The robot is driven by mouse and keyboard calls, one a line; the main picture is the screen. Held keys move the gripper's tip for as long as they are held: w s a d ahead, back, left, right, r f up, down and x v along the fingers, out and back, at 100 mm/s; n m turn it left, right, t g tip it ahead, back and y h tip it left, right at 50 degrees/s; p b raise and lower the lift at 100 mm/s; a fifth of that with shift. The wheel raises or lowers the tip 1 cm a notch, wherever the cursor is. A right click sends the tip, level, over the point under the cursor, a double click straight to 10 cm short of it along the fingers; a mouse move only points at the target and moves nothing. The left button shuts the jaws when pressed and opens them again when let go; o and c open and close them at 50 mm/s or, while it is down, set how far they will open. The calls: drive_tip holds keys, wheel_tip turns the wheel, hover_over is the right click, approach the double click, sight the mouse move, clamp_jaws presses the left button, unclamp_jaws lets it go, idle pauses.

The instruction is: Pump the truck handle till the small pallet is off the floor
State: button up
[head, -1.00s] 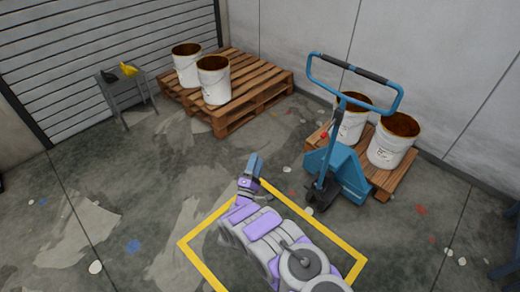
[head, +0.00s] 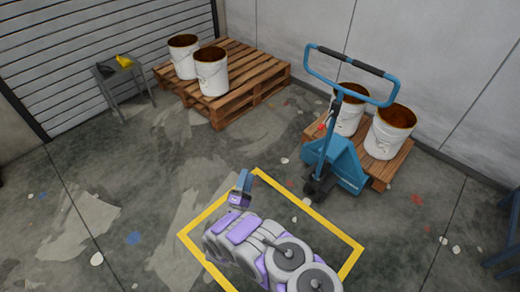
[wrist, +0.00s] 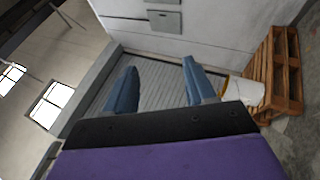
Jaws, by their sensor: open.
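The blue pallet truck (head: 335,165) stands at the right of the head view. Its loop handle (head: 350,75) is upright, with black grips on the top bar. The small wooden pallet (head: 385,172) is at the truck, with two white buckets (head: 390,132) of brown content on it. Whether the pallet touches the floor is hard to tell. My gripper (head: 243,182) is left of the truck, low over the floor and apart from the handle. In the wrist view its two blue fingers (wrist: 157,92) are spread with nothing between them.
A larger pallet (head: 245,85) with two white buckets (head: 212,72) stands at the back wall; it also shows in the wrist view (wrist: 275,75). A small grey table (head: 122,80) holds a yellow item. A yellow floor outline (head: 320,215) surrounds my arm.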

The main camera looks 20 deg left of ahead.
drive_tip(key=w+d+r+m+g+y, duration=0.1)
drive_tip(key=w+d+r+m+g, duration=0.15)
drive_tip(key=w+r, duration=0.5)
drive_tip(key=w+d+r+m+g, duration=0.2)
drive_tip(key=w+r+g, duration=0.15)
drive_tip(key=w, duration=0.65)
drive_tip(key=s+d+r+m+g+h, duration=0.1)
drive_tip(key=d+r+m+g, duration=0.2)
drive_tip(key=d+r, duration=0.3)
drive_tip(key=s+d+r+m+g, duration=0.1)
drive_tip(key=d+r+m+g, duration=0.15)
drive_tip(key=d, duration=0.55)
drive_tip(key=s+d+r+m+g, duration=0.3)
drive_tip(key=s+d, duration=0.4)
drive_tip(key=s, duration=0.2)
drive_tip(key=s+d+r+m+g, duration=0.2)
drive_tip(key=s+d+r+g, duration=0.15)
drive_tip(key=s+d, duration=0.45)
drive_tip(key=s+d+r+m+g, duration=0.1)
drive_tip(key=s+d+m+g, duration=0.1)
drive_tip(key=s, duration=0.9)
drive_tip(key=s+d+r+m+g+h, duration=0.1)
drive_tip(key=s+d, duration=0.3)
drive_tip(key=s, duration=0.7)
drive_tip(key=s+d+r+m+g+h, duration=0.1)
drive_tip(key=s+d+m+g, duration=0.2)
drive_tip(key=s, duration=0.8)
drive_tip(key=shift+s+d+g+b, duration=0.15)
drive_tip(key=shift+d+g+b, duration=0.25)
drive_tip(key=shift+d, duration=0.1)
